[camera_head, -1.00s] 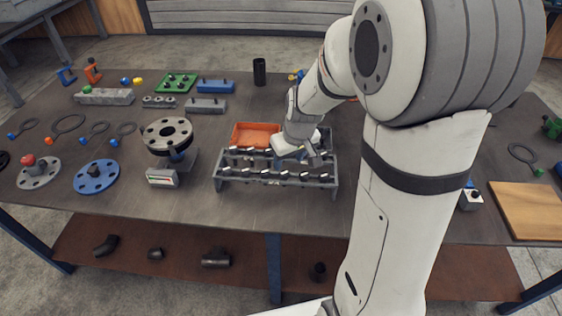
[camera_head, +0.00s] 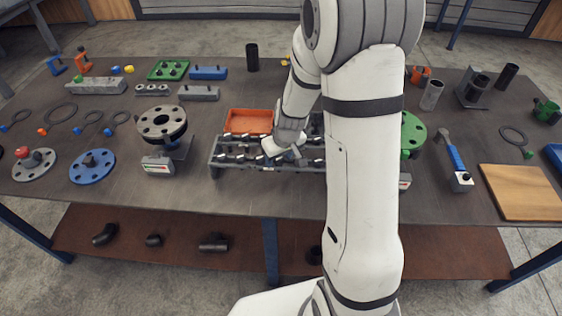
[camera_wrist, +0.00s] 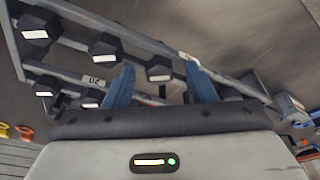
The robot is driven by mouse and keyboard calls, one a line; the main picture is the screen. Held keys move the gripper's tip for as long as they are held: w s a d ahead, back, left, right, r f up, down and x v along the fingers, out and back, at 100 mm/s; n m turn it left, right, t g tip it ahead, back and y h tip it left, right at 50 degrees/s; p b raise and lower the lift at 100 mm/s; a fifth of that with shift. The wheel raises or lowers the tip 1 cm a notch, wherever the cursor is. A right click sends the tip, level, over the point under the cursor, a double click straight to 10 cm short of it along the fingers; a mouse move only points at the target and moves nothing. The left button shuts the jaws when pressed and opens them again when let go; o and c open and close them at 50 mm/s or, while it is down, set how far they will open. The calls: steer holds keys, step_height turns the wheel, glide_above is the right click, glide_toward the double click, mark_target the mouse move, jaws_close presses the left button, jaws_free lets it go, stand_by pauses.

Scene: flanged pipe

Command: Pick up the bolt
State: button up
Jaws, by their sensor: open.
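A grey metal rack (camera_head: 214,163) near the middle of the table holds several dark bolts in rows, their hex heads marked with white labels. My gripper (camera_head: 298,158) is over the right part of the rack, pointing down. In the wrist view, my gripper (camera_wrist: 160,84) is open, its two blue fingers apart. One bolt (camera_wrist: 159,72) shows in the gap between the fingers; I cannot tell whether they touch it. Other bolt heads (camera_wrist: 103,48) sit to the left. My arm hides the rack's right end in the head view.
An orange tray (camera_head: 249,121) stands just behind the rack. A flanged pipe (camera_head: 162,122) stands to the left, and a blue flange (camera_head: 92,166) lies farther left. Bare table lies before the rack.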

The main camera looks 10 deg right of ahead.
jaws_close()
stand_by(0.4)
steer(key=shift+r, duration=0.1)
